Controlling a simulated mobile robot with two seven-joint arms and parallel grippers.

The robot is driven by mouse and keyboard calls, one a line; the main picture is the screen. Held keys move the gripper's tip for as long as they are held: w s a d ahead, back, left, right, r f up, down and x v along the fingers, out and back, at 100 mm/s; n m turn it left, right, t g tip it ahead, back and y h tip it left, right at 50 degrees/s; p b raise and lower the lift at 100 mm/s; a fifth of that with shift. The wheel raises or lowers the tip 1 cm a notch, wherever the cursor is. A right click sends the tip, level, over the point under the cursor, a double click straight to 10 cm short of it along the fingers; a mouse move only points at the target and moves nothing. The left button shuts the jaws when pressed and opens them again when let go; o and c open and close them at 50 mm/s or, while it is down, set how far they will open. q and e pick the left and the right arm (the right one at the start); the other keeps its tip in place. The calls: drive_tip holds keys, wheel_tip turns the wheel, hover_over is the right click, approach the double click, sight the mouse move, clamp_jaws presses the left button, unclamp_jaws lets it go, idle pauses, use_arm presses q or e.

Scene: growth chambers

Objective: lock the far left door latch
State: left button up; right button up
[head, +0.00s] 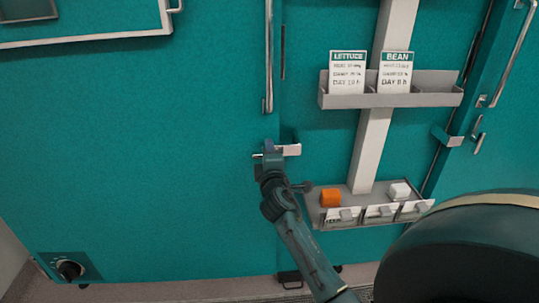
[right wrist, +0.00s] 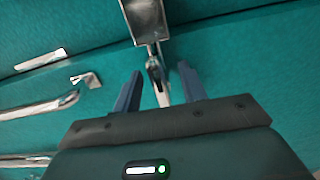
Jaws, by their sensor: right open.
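The left chamber door (head: 140,160) is a large teal panel that looks closed. Its latch (head: 288,150) is a small pale metal piece at the door's right edge, below the vertical bar handle (head: 267,60). My right gripper (head: 268,150) is at the latch and partly covers it. In the right wrist view, the latch's metal bracket (right wrist: 145,20) is beyond the fingertips, and a thin metal lever (right wrist: 159,82) reaches down between the fingers. My right gripper (right wrist: 160,70) is open there, one finger on each side of the lever. I cannot tell whether the fingers touch it. My left gripper is not in view.
A grey shelf (head: 440,97) with two cards hangs on the middle post. Another latch (head: 447,137) is at the right. A knob (head: 70,269) is low left.

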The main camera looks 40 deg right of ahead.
drive_tip(key=shift+s, duration=0.1)
drive_tip(key=v, duration=1.3)
